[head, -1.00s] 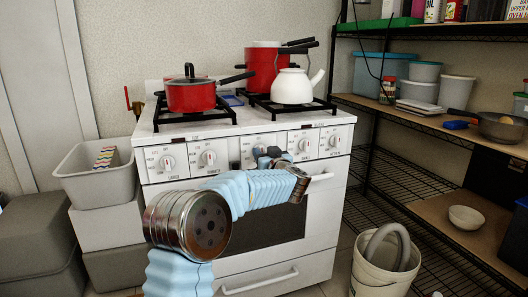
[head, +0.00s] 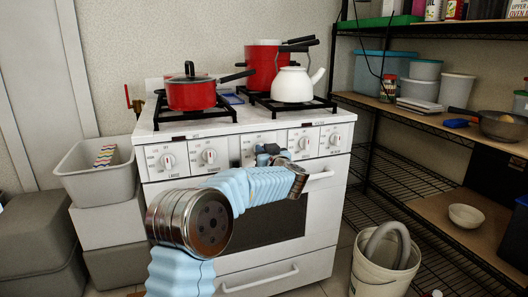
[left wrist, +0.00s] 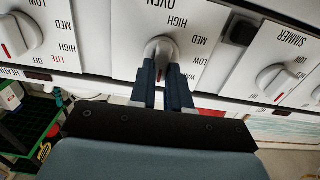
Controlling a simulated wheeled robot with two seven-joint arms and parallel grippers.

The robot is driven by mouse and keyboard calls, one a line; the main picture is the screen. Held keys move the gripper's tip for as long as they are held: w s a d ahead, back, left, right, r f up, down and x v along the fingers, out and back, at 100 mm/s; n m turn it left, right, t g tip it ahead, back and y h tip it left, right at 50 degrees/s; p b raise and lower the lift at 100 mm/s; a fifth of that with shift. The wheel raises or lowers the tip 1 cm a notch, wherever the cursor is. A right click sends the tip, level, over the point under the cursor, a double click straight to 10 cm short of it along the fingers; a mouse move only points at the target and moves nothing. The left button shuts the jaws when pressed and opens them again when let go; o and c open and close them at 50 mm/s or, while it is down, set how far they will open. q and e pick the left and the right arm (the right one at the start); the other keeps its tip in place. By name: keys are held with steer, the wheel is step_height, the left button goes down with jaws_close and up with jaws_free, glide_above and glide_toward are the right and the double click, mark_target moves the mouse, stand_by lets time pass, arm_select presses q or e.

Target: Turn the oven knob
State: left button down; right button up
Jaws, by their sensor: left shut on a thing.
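The white oven (head: 320,205) stands in the middle of the head view, with a row of white knobs along its front panel. My left gripper (head: 268,155) is at the middle of that panel and hides the oven knob there. In the left wrist view, which shows the lettering upside down, the white oven knob (left wrist: 162,50) sits under the word OVEN. My left gripper's dark fingers (left wrist: 163,80) are shut on the knob, one on each side. A red mark shows on the knob between the fingers. My right gripper is out of view.
Other knobs flank the gripper, such as the left knob (left wrist: 18,36) and the SIMMER knob (left wrist: 277,82). A red pot (head: 191,95) and a white kettle (head: 293,86) stand on the stove. A bucket (head: 384,270) and a shelf rack (head: 430,115) stand to the right.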

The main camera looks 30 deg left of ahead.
arm_select(q)
steer(key=n+b, duration=0.4)
steer(key=n, duration=0.3)
steer(key=f+n+b, duration=0.1)
steer(key=n+b, duration=0.2)
steer(key=n, duration=0.4)
steer(key=f+n+b, duration=0.1)
steer(key=n+b, duration=0.3)
steer(key=n, duration=0.3)
steer(key=shift+s+a+b, duration=0.3)
steer(key=shift+s, duration=0.05)
steer(key=shift+d+n+b, duration=0.1)
steer(key=shift+n+b, duration=1.2)
steer(key=shift+n, duration=0.9)
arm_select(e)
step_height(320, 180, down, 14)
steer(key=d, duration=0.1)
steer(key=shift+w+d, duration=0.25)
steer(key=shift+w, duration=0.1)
arm_select(q)
steer(key=c, duration=1.1)
jaws_free()
steer(key=shift+r, duration=0.1)
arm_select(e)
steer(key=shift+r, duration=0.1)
